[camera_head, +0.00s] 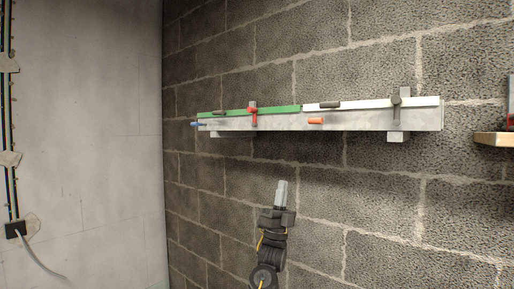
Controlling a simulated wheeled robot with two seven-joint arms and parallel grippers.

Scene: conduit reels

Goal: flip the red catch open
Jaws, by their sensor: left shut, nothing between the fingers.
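The red catch (253,114) sits on the long grey rail (360,120) fixed to the block wall, left of the rail's middle. It stands upright across the green strip (282,109), with a short red part pointing left. My left gripper (282,184) is below the rail, to the lower right of the red catch and apart from it. Its fingers point up, are shut and hold nothing. My right gripper is not in view.
A dark grey catch (396,100) stands at the rail's right, across a white strip (370,103). An orange handle (315,121) and a blue handle (198,124) stick out from the rail. A wooden ledge (493,139) is at the right edge. The wall below the rail is bare.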

